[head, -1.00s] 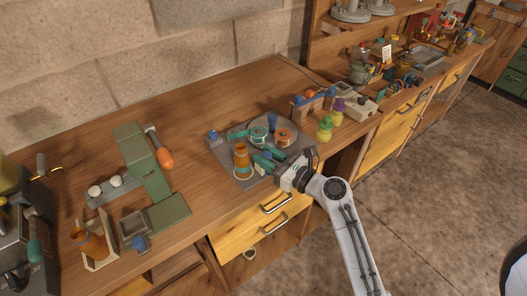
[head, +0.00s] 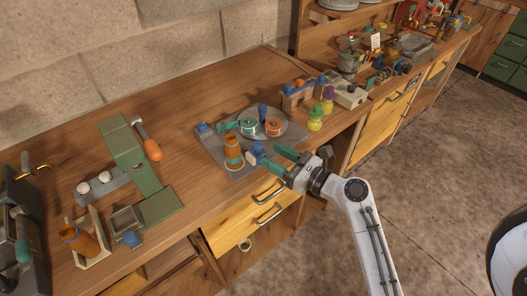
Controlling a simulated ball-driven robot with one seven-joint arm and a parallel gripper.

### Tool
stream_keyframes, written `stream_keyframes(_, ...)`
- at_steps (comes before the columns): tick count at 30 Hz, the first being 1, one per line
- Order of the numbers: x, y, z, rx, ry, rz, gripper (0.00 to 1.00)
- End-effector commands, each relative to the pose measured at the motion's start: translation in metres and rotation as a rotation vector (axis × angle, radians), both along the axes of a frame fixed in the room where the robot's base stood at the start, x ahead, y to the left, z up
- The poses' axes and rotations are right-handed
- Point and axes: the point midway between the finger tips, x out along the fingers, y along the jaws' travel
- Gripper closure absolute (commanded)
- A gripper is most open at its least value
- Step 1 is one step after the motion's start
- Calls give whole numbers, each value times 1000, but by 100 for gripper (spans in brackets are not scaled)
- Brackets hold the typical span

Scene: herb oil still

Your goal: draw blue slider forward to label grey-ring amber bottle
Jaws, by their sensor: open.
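The amber bottle (head: 233,148) stands upright on the grey base plate (head: 216,152). A pale ring shows around its lower part. A blue slider (head: 257,148) with a whitish block beside it is just right of the bottle, near the plate's front edge. My gripper (head: 267,155) has teal fingers spread apart, to the right of the slider. Its lower finger reaches close to the slider; whether they touch I cannot tell. Nothing is visibly held between the fingers. Green (head: 248,125) and orange (head: 273,127) spools lie on a round plate behind.
Another amber bottle (head: 78,239) tilts in a wooden holder at the front left. A blue knob (head: 203,128) is at the plate's back left corner. Yellow-green and purple bottles (head: 315,117) stand right of the plate.

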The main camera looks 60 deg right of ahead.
Motion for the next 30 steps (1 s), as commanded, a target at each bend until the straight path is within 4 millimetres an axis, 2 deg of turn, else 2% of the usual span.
stream_keyframes(3,-22,0,-2,0,1,-2,48)
stream_keyframes(10,-46,1,-1,0,1,-1,48)
stream_keyframes(30,-49,1,0,0,0,0,48)
